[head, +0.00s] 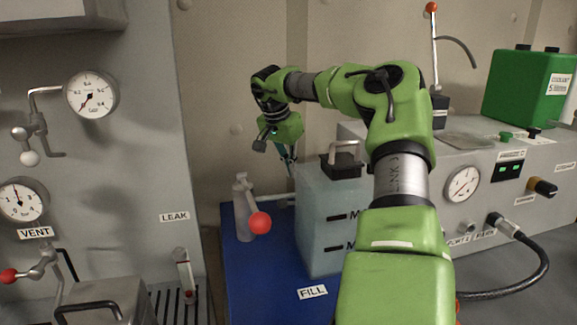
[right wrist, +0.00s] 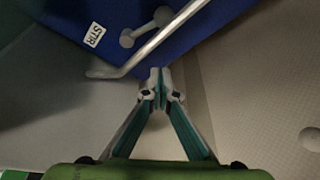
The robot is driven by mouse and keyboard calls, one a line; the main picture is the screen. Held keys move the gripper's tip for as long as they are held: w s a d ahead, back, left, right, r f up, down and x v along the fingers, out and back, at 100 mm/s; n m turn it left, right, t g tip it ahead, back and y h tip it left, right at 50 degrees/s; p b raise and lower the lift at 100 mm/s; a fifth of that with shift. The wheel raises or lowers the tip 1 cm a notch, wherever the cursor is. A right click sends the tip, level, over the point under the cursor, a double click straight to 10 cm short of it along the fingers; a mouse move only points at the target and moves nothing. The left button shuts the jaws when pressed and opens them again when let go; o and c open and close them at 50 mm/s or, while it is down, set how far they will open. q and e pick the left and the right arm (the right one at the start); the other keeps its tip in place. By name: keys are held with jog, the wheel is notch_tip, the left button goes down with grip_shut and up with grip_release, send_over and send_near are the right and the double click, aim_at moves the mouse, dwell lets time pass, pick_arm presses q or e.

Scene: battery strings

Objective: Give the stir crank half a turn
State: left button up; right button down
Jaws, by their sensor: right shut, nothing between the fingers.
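In the right wrist view a STIR label (right wrist: 94,35) lies on a blue surface (right wrist: 60,20). Beside it is a small grey crank-like part (right wrist: 145,27) with rounded ends, which I take for the stir crank. My right gripper (right wrist: 160,92) is shut and empty, its fingertips just short of a thin grey bar (right wrist: 150,48) that runs between it and the crank. In the head view my right gripper (head: 291,168) points down behind the translucent tank (head: 318,225). The crank cannot be made out there. My left gripper is not in view.
A red-knobbed lever (head: 260,222) stands on the blue base near the FILL label (head: 312,292), left of the tank. The tank has a black-topped lid with a handle (head: 342,165). A grey console (head: 480,185) stands right; a gauge panel (head: 130,130) stands left.

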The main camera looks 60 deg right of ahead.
jog(key=x, duration=0.6)
jog(key=shift+f, duration=0.15)
jog(key=a, duration=0.2)
jog(key=a+p, duration=0.1)
jog(key=shift+w+a+f, duration=0.15)
jog(key=shift+w+a, duration=0.15)
jog(key=shift+a, duration=0.2)
jog(key=shift+f, duration=0.15)
